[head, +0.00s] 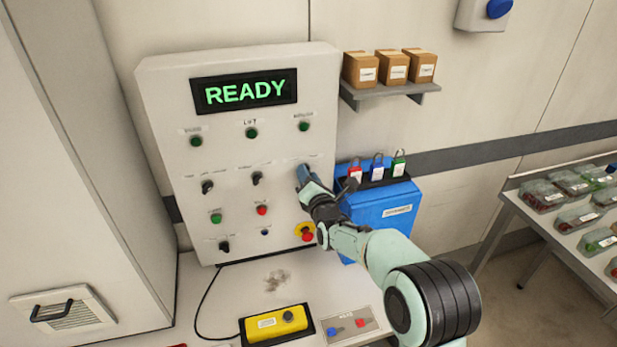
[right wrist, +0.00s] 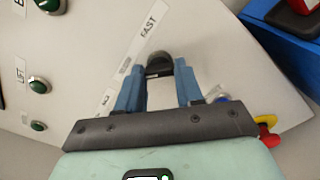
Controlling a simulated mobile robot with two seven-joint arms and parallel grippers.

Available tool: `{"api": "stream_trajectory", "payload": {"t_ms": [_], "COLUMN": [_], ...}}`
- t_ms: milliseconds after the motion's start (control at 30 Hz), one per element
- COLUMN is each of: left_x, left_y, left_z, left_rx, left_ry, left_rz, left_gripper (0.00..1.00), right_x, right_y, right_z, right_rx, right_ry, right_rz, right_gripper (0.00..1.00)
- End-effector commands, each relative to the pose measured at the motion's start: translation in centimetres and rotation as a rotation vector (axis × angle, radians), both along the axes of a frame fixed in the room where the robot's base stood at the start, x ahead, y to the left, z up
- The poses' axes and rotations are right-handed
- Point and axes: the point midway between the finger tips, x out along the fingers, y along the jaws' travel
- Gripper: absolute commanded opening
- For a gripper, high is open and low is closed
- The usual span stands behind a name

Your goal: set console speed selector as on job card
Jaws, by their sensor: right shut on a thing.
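The console (head: 160,120) stands upright against the wall, and its display (head: 245,91) reads READY in green. My right gripper (head: 304,176) is at the right end of its middle row of selectors. In the right wrist view its blue fingers (right wrist: 160,74) are shut on a black selector knob (right wrist: 158,62), one finger on each side. A FAST label (right wrist: 149,27) is beside the knob; other labels there are too small to read. In the head view the gripper hides this knob. I cannot make out a job card. My left gripper is not in view.
A red emergency button (head: 306,233) on yellow sits just below my right gripper. A blue box (head: 385,208) with several padlocks stands right of the console. On the bench below are a yellow pendant (head: 275,322) and a grey tray (head: 342,313).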

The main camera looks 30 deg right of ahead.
Motion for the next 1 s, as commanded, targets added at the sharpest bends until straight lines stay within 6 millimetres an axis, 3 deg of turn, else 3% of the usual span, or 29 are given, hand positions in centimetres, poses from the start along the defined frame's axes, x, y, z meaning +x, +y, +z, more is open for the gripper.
{"api": "stream_trajectory", "payload": {"t_ms": [67,100,167,567,667,1000], "left_x": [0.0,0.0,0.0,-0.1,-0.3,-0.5], "left_y": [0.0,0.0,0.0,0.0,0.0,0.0], "left_z": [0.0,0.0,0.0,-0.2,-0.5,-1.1], "left_rx": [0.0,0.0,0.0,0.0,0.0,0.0], "left_ry": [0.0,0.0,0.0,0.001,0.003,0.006], "left_rz": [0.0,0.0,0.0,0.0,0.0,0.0], "left_gripper": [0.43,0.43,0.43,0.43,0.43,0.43], "right_x": [0.0,0.0,0.0,-0.6,-1.9,-9.0], "right_y": [0.0,0.0,0.0,0.1,0.5,2.1], "right_z": [0.0,0.0,0.0,0.0,0.0,0.0], "right_rx": [0.001,0.001,0.001,0.003,0.005,0.008], "right_ry": [0.0,0.0,0.0,-0.002,0.0,-0.001], "right_rz": [0.001,0.001,0.001,0.0,0.001,0.001], "right_gripper": [0.06,0.43,0.62,0.62,0.62,0.62]}}
